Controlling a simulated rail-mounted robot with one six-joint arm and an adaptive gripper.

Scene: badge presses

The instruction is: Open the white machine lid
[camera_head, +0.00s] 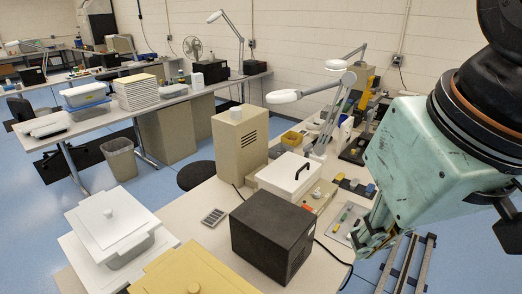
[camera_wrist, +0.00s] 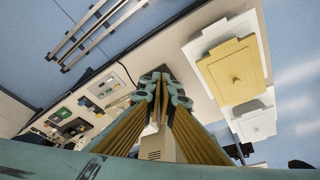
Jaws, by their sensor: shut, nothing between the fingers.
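A white box-shaped machine with a black bar handle on its flat top (camera_head: 286,177) stands on the bench in the middle of the head view; its lid looks shut. A second white unit with a knobbed lid (camera_head: 112,214) stands at lower left, its lid resting flat on top. I cannot tell which one the task names. A knobbed white lid also shows at right in the wrist view (camera_wrist: 256,122). My gripper (camera_head: 368,246) is at the right of the head view, beyond the dark box and apart from both white units. In the wrist view its fingers (camera_wrist: 163,76) are together and empty.
A dark box (camera_head: 272,235) stands between my gripper and the lower-left units. A yellow knobbed lid (camera_head: 195,275) sits at the front edge. A beige cabinet (camera_head: 239,147), a lamp arm (camera_head: 318,92) and small parts crowd the bench. A metal rail frame (camera_head: 408,266) is at lower right.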

